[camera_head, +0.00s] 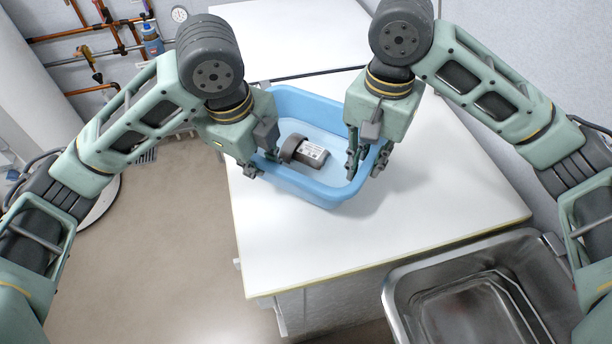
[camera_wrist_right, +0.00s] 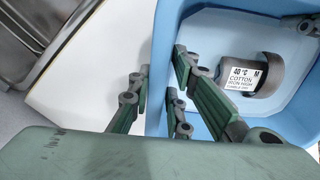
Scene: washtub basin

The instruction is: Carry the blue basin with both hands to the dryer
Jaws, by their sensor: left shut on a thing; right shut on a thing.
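The blue basin (camera_head: 318,188) is over the white worktop in the head view. It also shows in the right wrist view (camera_wrist_right: 200,20). A dark grey item with a white label (camera_head: 311,153) lies inside it; the label reads 40 °C cotton in the right wrist view (camera_wrist_right: 243,78). My left gripper (camera_head: 262,168) is shut on the basin's left wall. My right gripper (camera_head: 367,166) is shut on its right wall, with fingers on both sides of the rim. I cannot tell whether the basin's bottom touches the worktop.
The white worktop (camera_head: 440,200) is bare in front and to the right of the basin. A steel sink (camera_head: 400,280) is at the lower right. Copper pipes (camera_head: 95,30) and a gauge (camera_head: 179,14) are on the wall at upper left. Open floor (camera_head: 170,240) lies left of the worktop.

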